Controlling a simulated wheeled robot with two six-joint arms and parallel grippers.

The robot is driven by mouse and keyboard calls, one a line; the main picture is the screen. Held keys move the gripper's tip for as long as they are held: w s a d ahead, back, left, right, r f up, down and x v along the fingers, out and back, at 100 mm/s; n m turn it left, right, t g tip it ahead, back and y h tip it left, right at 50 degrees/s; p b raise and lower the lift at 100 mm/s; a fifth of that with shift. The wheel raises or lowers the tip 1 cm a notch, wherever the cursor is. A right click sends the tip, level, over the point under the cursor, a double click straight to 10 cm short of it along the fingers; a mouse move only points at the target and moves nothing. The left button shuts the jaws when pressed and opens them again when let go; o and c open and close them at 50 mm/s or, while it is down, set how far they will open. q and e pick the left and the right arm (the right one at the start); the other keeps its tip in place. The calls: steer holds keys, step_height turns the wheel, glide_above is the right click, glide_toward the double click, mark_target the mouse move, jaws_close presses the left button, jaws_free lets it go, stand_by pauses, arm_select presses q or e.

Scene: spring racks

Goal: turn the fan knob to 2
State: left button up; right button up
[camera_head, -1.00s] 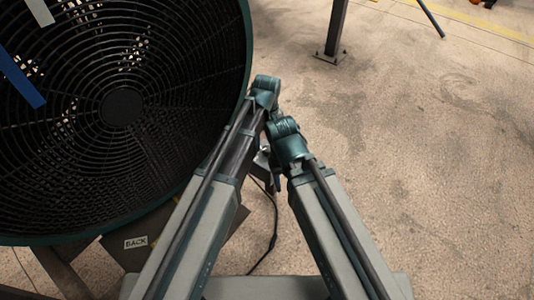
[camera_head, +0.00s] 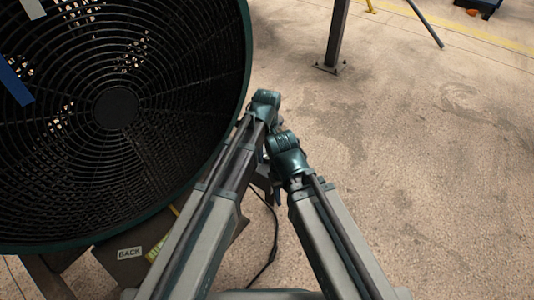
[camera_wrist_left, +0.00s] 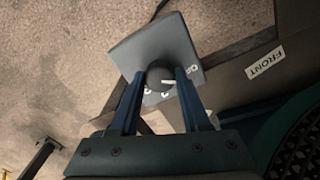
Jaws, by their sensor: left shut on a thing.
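The fan knob (camera_wrist_left: 160,80) is a round dark knob with a pale pointer mark, on a dark grey box (camera_wrist_left: 178,45) in the left wrist view.
A FRONT label (camera_wrist_left: 265,63) is on the fan's base in the left wrist view; a BACK label (camera_head: 130,253) shows in the head view. A dark cable (camera_head: 272,245) lies on the floor. A metal post (camera_head: 336,35) stands farther off. The floor at right is mostly clear.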

arm_select(q)
jaws_close()
steer(key=shift+m, duration=0.3)
steer(key=m, duration=0.7)
steer(key=shift+m, duration=0.3)
steer(key=m, duration=0.3)
steer(key=shift+m, duration=2.4)
